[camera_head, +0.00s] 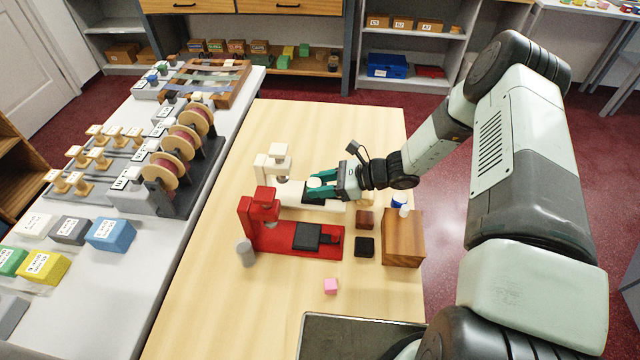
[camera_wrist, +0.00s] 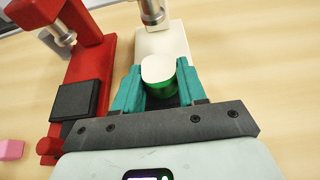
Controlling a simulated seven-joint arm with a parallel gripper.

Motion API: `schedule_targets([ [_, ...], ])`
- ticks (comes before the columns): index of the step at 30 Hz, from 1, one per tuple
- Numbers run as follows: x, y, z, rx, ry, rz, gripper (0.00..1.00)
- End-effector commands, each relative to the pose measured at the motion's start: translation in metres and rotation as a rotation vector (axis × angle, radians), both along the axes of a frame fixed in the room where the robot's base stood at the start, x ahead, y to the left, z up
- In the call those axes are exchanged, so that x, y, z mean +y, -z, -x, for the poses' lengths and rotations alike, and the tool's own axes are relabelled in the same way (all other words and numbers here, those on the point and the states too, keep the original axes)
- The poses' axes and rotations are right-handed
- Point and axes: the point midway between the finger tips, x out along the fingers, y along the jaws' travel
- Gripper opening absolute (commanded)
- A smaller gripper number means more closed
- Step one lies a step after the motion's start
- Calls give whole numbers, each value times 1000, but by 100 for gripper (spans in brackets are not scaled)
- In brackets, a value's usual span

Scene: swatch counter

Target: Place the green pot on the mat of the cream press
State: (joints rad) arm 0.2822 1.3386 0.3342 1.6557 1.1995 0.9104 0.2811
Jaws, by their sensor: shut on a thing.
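The green pot, with a white top (camera_head: 315,182), is between the teal fingers of my gripper (camera_head: 324,185). In the wrist view its green side (camera_wrist: 164,88) shows below the pale top, and the fingers close on it from left and right. The cream press (camera_head: 273,163) stands behind the red press, and its pale base (camera_wrist: 160,44) extends under the pot. A dark patch of its mat (camera_head: 308,197) shows beside and below the fingers. The pot is upright over the mat area. I cannot tell whether it touches the mat.
A red press (camera_head: 265,207) with a black mat (camera_head: 306,236) stands close in front. The table's far end is clear.

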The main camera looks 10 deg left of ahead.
Motion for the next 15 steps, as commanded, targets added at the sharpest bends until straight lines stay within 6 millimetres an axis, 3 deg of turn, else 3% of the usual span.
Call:
schedule_targets([
  [2, 0, 3, 0, 1, 0, 0, 11],
  [3, 0, 2, 0, 0, 0, 0, 47],
  [7, 0, 2, 0, 0, 0, 0, 66],
  [15, 0, 1, 0, 0, 0, 0, 66],
])
